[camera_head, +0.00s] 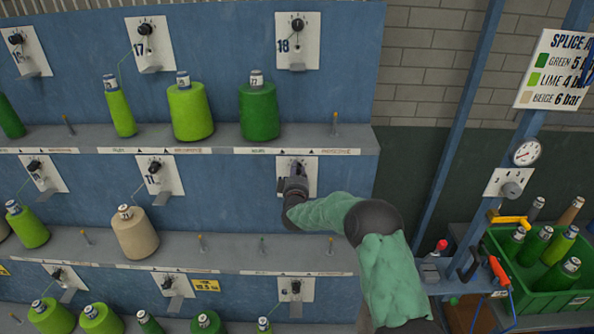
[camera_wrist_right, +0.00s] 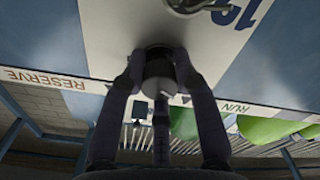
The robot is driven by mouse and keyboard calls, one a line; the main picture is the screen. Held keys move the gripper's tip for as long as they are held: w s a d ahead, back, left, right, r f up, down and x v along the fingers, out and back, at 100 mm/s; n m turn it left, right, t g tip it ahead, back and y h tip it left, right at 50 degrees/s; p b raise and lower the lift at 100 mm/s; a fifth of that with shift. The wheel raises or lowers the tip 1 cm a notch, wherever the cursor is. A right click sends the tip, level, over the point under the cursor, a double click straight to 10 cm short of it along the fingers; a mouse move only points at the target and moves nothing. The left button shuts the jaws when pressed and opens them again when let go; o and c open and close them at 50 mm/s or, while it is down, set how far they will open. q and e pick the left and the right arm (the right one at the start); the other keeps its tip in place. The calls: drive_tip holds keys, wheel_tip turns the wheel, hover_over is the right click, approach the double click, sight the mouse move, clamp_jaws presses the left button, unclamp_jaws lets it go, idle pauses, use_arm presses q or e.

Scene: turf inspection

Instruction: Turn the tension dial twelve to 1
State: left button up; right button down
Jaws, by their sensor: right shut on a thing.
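The white plate of dial twelve (camera_head: 311,172) is on the blue wall panel in the middle row, right end, below dial 18. My right gripper (camera_head: 294,186) is in front of it and hides most of the dial and any number there. In the wrist view, the right gripper's fingers (camera_wrist_right: 159,72) are shut on both sides of the dark dial knob (camera_wrist_right: 158,58), in front of the white plate (camera_wrist_right: 110,40). Part of a blue number (camera_wrist_right: 243,14) shows upside down. The pointer and scale cannot be read. My left gripper is not in view.
Dial 18 (camera_head: 298,25) and dial 11 (camera_head: 153,169) are nearby. Green cones, including one dark green cone (camera_head: 259,110), stand on the shelf above (camera_head: 350,141). The shelf below (camera_head: 335,262) has bare pegs. A green crate (camera_head: 574,300) with cones stands at the right.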

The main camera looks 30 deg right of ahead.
drive_tip(key=shift+r+n+p, duration=0.15)
drive_tip(key=shift+n+p, duration=0.1)
drive_tip(key=shift+n, duration=0.75)
drive_tip(key=shift+r+n+p, duration=0.15)
drive_tip(key=shift+n+p, duration=0.1)
drive_tip(key=shift+n, duration=0.75)
drive_tip(key=c, duration=0.9)
unclamp_jaws()
drive_tip(key=shift+w, duration=0.1)
drive_tip(key=shift+a+f, duration=0.15)
drive_tip(key=shift+f, duration=0.1)
drive_tip(key=shift+s, duration=0.2)
drive_tip(key=v, duration=1.1)
drive_tip(key=shift+s+a, duration=0.15)
drive_tip(key=shift+s, duration=0.15)
